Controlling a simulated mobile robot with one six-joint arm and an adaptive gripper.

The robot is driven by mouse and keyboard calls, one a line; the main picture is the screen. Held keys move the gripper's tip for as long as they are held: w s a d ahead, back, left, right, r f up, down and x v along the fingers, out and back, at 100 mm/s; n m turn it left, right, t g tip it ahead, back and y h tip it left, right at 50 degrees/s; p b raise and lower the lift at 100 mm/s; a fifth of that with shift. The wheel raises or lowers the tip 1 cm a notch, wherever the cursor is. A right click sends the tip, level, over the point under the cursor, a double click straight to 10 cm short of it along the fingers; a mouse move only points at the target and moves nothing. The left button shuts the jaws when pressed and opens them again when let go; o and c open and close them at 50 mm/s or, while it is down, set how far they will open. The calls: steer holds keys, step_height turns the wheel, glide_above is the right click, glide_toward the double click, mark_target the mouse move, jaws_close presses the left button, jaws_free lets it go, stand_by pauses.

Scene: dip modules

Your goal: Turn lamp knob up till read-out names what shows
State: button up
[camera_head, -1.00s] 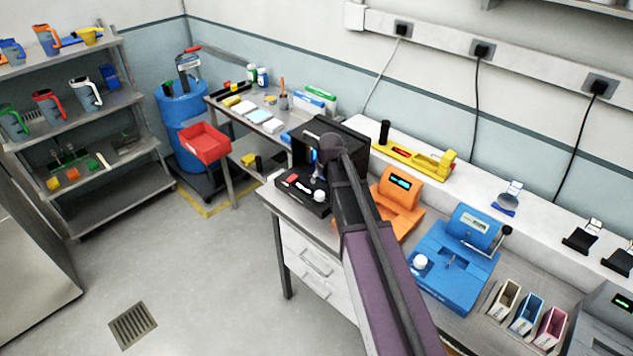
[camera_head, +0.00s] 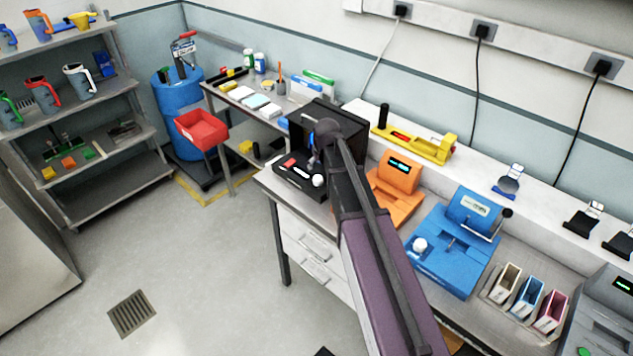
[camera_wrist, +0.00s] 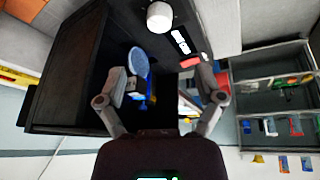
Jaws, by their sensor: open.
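A black box (camera_head: 336,124) with an open front stands at the bench's left end. A white round knob (camera_head: 319,181) sits on its low front panel; the knob also shows at the top of the wrist view (camera_wrist: 159,16). Beside it is a small pale read-out (camera_wrist: 180,41) with dark marks too small to read, then a red part (camera_wrist: 189,62). A blue round-headed piece (camera_wrist: 138,62) stands inside the box. My gripper (camera_wrist: 162,82) is open at the box's mouth, its fingers apart and away from the knob. My arm hides part of the box in the head view.
An orange device (camera_head: 398,177) and a blue device (camera_head: 463,240) stand right of the box. A yellow device (camera_head: 432,150) is on the ledge behind.

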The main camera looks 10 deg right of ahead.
mark_target(317, 178)
steer(key=shift+b+x, duration=4.9)
steer(key=shift+x, duration=0.7)
steer(key=shift+s, duration=0.1)
steer(key=c, duration=1.1)
steer(key=shift+a, duration=0.2)
steer(key=shift+c, duration=0.2)
steer(key=shift+d, duration=0.1)
